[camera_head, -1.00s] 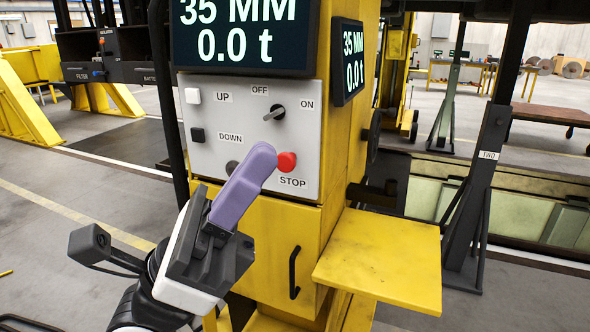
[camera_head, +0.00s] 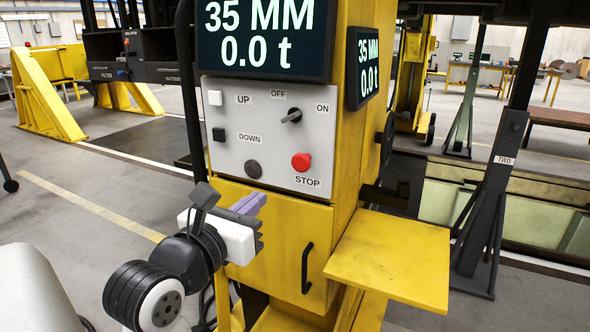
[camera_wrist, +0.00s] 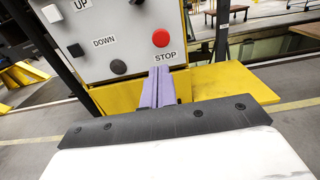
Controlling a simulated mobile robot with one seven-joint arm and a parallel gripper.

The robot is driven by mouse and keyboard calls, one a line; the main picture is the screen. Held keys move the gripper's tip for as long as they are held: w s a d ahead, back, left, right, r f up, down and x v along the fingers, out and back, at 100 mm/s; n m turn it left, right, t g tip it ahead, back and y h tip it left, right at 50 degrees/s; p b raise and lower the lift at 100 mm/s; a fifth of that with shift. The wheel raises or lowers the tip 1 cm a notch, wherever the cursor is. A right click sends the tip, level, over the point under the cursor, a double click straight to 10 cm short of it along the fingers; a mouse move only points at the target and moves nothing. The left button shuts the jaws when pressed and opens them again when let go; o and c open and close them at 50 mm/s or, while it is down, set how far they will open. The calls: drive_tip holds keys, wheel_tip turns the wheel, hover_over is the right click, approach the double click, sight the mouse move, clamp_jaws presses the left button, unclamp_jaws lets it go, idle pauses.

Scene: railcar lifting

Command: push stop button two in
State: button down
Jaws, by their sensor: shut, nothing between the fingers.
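The red STOP button (camera_head: 301,162) sits at the lower right of the grey control panel (camera_head: 225,168) on the yellow column. It also shows in the wrist view (camera_wrist: 160,38). Whether it is pressed in cannot be told. My gripper (camera_head: 253,203) has purple fingers, which are shut and empty. In the head view it is below and left of the button, apart from it. In the wrist view the fingertips (camera_wrist: 160,70) lie just below the STOP label. The label "TWO" (camera_head: 504,161) is on a dark post to the right.
The panel also holds a white UP button (camera_head: 215,98), a black DOWN button (camera_head: 218,134), a dark round knob (camera_head: 253,168) and an OFF/ON switch (camera_head: 291,115). The display (camera_head: 262,38) reads 35 MM, 0.0 t. A yellow shelf (camera_head: 390,260) juts out below right.

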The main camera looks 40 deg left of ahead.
sight(299, 163)
drive_tip(key=shift+w, duration=0.1)
drive_tip(key=p+x, duration=0.3)
drive_tip(key=x, duration=1.1)
drive_tip(key=shift+d+r, duration=0.1)
